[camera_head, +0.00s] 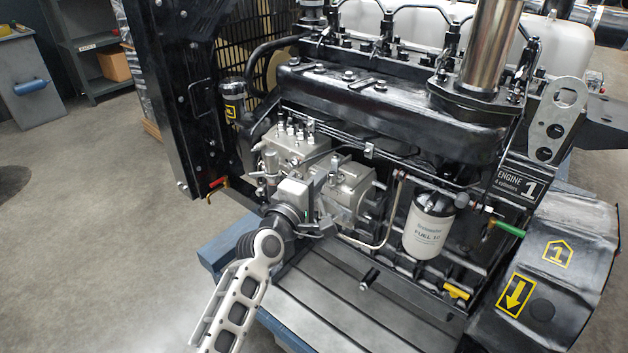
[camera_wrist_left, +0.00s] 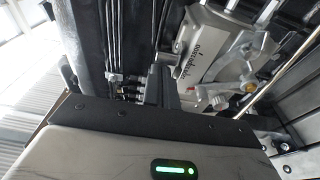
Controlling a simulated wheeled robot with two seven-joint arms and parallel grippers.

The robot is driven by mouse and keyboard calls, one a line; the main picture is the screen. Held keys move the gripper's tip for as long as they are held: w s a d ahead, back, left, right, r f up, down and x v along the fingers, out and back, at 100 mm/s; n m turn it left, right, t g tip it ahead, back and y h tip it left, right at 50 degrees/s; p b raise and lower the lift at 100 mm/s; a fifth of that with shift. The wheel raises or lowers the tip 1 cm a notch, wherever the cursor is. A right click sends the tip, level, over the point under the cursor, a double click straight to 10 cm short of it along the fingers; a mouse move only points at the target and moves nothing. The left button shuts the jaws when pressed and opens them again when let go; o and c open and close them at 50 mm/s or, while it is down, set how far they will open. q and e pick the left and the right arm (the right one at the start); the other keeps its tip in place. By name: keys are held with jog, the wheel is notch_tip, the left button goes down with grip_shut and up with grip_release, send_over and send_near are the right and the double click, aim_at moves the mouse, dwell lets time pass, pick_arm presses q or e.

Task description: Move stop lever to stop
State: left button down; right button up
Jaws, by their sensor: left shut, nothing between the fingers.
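The silver-grey injection pump (camera_head: 350,190) is on the side of the engine. It also shows in the wrist view (camera_wrist_left: 208,48), with pale lever-like parts at its right. I cannot tell for certain which small part is the stop lever. My left gripper (camera_head: 318,182) is in front of the pump, its pale body close to the pump housing. In the wrist view its dark fingers (camera_wrist_left: 162,88) are together, with nothing seen between them, beside the pump. Whether they touch a lever is hidden. My right gripper is not in view.
A white fuel filter (camera_head: 428,228) hangs right of the pump. Thin metal pipes (camera_head: 392,215) run between them. A red-handled valve (camera_head: 218,183) and the black radiator frame (camera_head: 180,90) are at the left. A green-handled valve (camera_head: 508,228) is at the right. Open floor lies left.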

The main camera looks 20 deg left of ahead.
pick_arm(q)
jog(key=shift+s+d+h, duration=0.2)
jog(key=shift+d+h, duration=0.2)
jog(key=shift+d, duration=0.65)
jog(key=shift+s+a+f, duration=0.1)
jog(key=shift+s+a, duration=0.05)
jog(key=a+b+v, duration=0.1)
jog(key=v, duration=1.4)
jog(key=shift+s+a+y, duration=0.2)
jog(key=shift+y, duration=0.2)
jog(key=s+d+f+m+g, duration=0.2)
jog(key=s+f+m, duration=0.4)
jog(key=f+m, duration=0.3)
jog(key=s+d+f+m+g, duration=0.2)
jog(key=s+f+m+g, duration=0.3)
jog(key=f+m, duration=0.4)
jog(key=shift+s+d+f+y, duration=0.35)
jog(key=shift+s+f, duration=0.2)
jog(key=shift+s, duration=0.25)
